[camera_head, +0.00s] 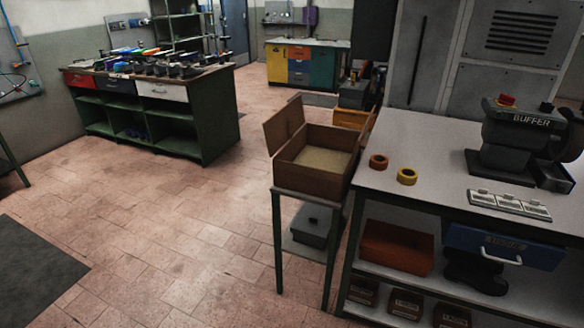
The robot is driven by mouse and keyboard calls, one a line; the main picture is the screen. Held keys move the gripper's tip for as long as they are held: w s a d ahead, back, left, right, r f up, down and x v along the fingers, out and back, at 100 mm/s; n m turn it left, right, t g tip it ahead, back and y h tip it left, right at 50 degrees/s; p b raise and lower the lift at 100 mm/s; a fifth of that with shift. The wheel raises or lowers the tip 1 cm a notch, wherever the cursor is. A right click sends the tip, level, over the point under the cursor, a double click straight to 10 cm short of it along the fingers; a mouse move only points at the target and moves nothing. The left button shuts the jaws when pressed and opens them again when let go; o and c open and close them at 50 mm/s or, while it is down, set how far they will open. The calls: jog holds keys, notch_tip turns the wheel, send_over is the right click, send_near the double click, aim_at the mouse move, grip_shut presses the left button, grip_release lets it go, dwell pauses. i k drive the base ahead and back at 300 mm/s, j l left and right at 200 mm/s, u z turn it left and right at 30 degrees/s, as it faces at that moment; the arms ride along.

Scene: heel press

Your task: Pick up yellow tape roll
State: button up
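The yellow tape roll (407,176) lies flat on the grey-topped workbench (420,139) at the right, near its left front part. An orange-brown tape roll (378,161) lies just to its left and a little farther back, apart from it. My gripper is not in view, and nothing touches the yellow roll.
An open wooden box (310,182) on a small stand adjoins the bench's left side. A buffer machine (518,132) and a row of white labelled pieces (509,204) are on the bench to the right. A blue drawer (505,247) is below.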

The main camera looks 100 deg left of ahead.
aim_at(407, 177)
jog(key=u, duration=2.65)
jog(key=i+u, duration=0.25)
jog(key=i, duration=0.3)
jog(key=i+l+u, duration=0.3)
jog(key=i, duration=0.25)
jog(key=i+l+u, duration=0.25)
jog(key=i, duration=0.3)
jog(key=i+l+u, duration=0.25)
jog(key=i, duration=0.25)
jog(key=l, duration=0.1)
